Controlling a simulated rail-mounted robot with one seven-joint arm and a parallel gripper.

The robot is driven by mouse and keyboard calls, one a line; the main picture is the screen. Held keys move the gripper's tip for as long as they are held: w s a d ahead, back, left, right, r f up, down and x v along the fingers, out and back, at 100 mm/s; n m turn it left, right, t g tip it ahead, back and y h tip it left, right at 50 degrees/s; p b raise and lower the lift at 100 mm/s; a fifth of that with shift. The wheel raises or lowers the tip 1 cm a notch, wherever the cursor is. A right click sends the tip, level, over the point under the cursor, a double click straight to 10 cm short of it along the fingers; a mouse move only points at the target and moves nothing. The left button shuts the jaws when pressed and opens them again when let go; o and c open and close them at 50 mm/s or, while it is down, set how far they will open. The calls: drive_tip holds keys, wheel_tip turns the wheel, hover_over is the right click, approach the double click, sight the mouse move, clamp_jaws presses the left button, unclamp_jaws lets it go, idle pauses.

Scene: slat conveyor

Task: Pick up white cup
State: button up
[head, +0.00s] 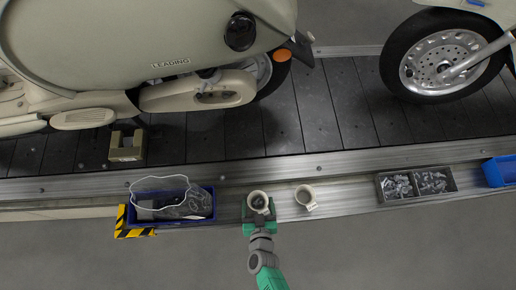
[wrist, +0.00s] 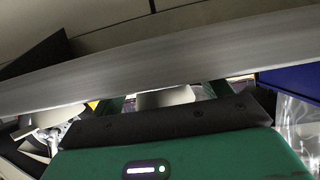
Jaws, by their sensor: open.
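A white cup (head: 257,201) stands on the metal ledge in the head view, right at my gripper (head: 259,212). My green fingers lie on either side of it, open. In the wrist view a pale part of the cup (wrist: 166,97) shows between the two green fingers of my gripper (wrist: 162,92); the rest is hidden behind the gripper body. I cannot tell whether the fingers touch it.
A blue bin (head: 211,213) with a white cable and other items sits left of my gripper, by a yellow-black striped corner (head: 134,233). A grey tray of metal parts (head: 417,198) and another blue bin (head: 497,172) are at right. A scooter stands on the slat conveyor (head: 320,120) behind.

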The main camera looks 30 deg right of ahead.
drive_tip(key=shift+s, duration=0.2)
drive_tip(key=shift+s+a, duration=0.1)
drive_tip(key=c, duration=1.1)
drive_tip(key=shift+r, duration=0.1)
wheel_tip(320, 180, up, 4)
drive_tip(key=p, duration=0.3)
drive_tip(key=shift+p, duration=0.4)
drive_tip(key=s+a+p, duration=0.1)
drive_tip(key=s+a, duration=0.1)
drive_tip(key=s, duration=0.2)
drive_tip(key=s+a+p, duration=0.2)
drive_tip(key=s, duration=0.3)
drive_tip(key=s+a+r+p, duration=0.1)
drive_tip(key=s+a, duration=0.1)
drive_tip(key=s, duration=0.3)
drive_tip(key=shift+s+a, duration=0.2)
drive_tip(key=shift+a, duration=0.15)
